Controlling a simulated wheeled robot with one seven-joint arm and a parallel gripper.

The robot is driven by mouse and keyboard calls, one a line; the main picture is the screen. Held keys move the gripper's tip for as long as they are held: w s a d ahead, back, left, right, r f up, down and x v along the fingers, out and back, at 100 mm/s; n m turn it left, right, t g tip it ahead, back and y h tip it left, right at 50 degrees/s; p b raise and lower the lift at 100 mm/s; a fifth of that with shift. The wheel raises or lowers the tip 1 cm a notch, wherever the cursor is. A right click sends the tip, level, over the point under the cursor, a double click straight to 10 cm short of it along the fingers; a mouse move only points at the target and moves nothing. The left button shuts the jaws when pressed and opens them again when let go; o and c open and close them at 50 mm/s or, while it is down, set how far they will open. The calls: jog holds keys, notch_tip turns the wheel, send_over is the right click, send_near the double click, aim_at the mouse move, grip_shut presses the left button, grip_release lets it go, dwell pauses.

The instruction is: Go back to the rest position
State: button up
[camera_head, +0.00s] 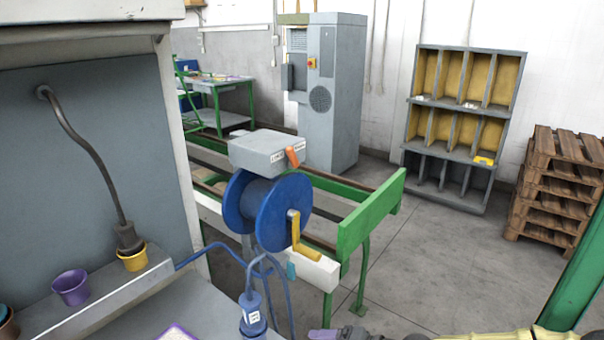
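A strip of what looks like my arm runs along the bottom edge at the right, mostly cut off by the frame. Its left end is dark grey with a small purple tip (325,334). I cannot tell whether this tip is part of my gripper or something at it, and no fingers can be made out. A dark brush-like tool (127,238) on a curved grey hose stands at a yellow cup (134,260) on the ledge at the left.
A purple cup (72,288) stands on the same grey ledge (105,292). A blue reel (268,208) with a yellow crank and a blue plug (252,318) are near the centre. Behind are a green-framed conveyor (370,215), a grey cabinet (335,100), a shelf (458,120) and stacked pallets (556,190). Floor is clear at right.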

jog(key=s+d+f+n+g+h, duration=0.45)
jog(key=s+d+h, duration=0.25)
jog(key=s+h, duration=0.25)
notch_tip(320, 180, up, 29)
jog(key=s+d+t+h+p, duration=0.1)
jog(key=d+t+h+p, duration=0.1)
jog(key=p, duration=1.2)
jog(key=shift+r+h, duration=0.2)
jog(key=shift+h, duration=0.15)
